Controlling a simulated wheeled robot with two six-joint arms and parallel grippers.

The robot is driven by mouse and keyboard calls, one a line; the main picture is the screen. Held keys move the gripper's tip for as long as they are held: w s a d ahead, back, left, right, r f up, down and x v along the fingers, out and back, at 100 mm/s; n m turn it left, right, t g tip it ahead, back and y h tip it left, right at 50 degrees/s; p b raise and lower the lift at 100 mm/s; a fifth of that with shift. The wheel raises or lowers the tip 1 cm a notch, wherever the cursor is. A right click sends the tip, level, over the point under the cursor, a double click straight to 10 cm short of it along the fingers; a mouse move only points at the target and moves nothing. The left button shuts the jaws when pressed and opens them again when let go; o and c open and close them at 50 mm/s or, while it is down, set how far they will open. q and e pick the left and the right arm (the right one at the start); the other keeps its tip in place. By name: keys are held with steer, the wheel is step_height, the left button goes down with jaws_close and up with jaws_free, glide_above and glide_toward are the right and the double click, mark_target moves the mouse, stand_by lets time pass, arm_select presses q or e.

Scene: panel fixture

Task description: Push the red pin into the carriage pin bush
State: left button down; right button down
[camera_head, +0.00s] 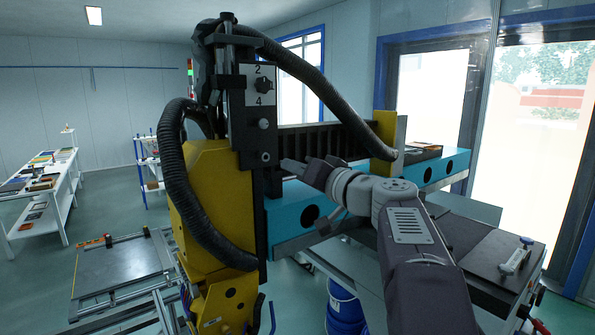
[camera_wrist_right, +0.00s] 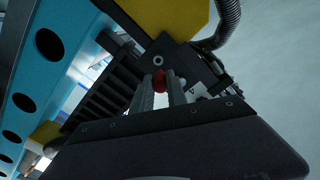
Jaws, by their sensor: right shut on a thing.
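The carriage (camera_head: 212,190) is a tall yellow and black unit on the blue beam, with a black front plate (camera_head: 260,118) marked 2 and 4. My right gripper (camera_head: 292,167) reaches in from the right to the lower part of this plate. In the right wrist view its two grey fingers (camera_wrist_right: 160,93) are shut on the red pin (camera_wrist_right: 159,82), whose rounded red part shows between the fingertips, close to the black plate. A small light ring (camera_wrist_right: 157,62) lies just beyond the pin. I cannot tell how deep the pin sits in the bush. The left gripper is not in view.
The blue beam (camera_head: 290,216) with round holes runs behind my right arm, also in the right wrist view (camera_wrist_right: 62,62). Black corrugated hoses (camera_head: 180,190) loop around the carriage. A blue drum (camera_head: 345,308) stands below. A low frame table (camera_head: 122,272) is at left.

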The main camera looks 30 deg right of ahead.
steer(key=w, duration=0.4)
steer(key=shift+w+f+b, duration=0.2)
steer(key=shift+w+b, duration=0.05)
steer(key=shift+b, duration=0.05)
steer(key=shift+w+a, duration=0.1)
steer(key=shift+w, duration=0.7)
steer(key=shift+b, duration=0.3)
stand_by(0.4)
